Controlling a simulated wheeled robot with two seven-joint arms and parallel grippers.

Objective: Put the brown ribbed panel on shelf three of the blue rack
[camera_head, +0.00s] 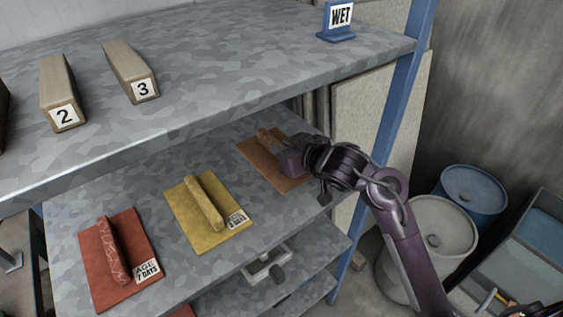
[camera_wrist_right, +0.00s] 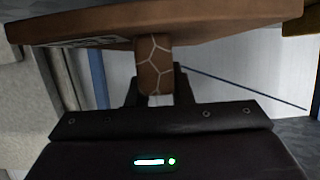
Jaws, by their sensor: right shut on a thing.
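The brown ribbed panel (camera_head: 272,165) is at the right end of the rack's second visible level, just over or on the shelf board; I cannot tell whether it touches. My right gripper (camera_head: 288,158) reaches in from the right and is shut on the panel's raised rib. In the right wrist view, the brown panel (camera_wrist_right: 170,22) spans the top, and its rib (camera_wrist_right: 155,62), with pale crack-like lines, sits between the fingers (camera_wrist_right: 156,92). The blue rack (camera_head: 392,100) has grey mottled shelves. My left gripper is not in view.
A yellow panel (camera_head: 188,208) and a red panel (camera_head: 125,280), each with an age label, lie left on the same shelf. Blocks marked 2 (camera_head: 60,90) and 3 (camera_head: 130,70) and a WET sign (camera_head: 338,20) stand on the top shelf. Drums (camera_head: 440,235) stand right.

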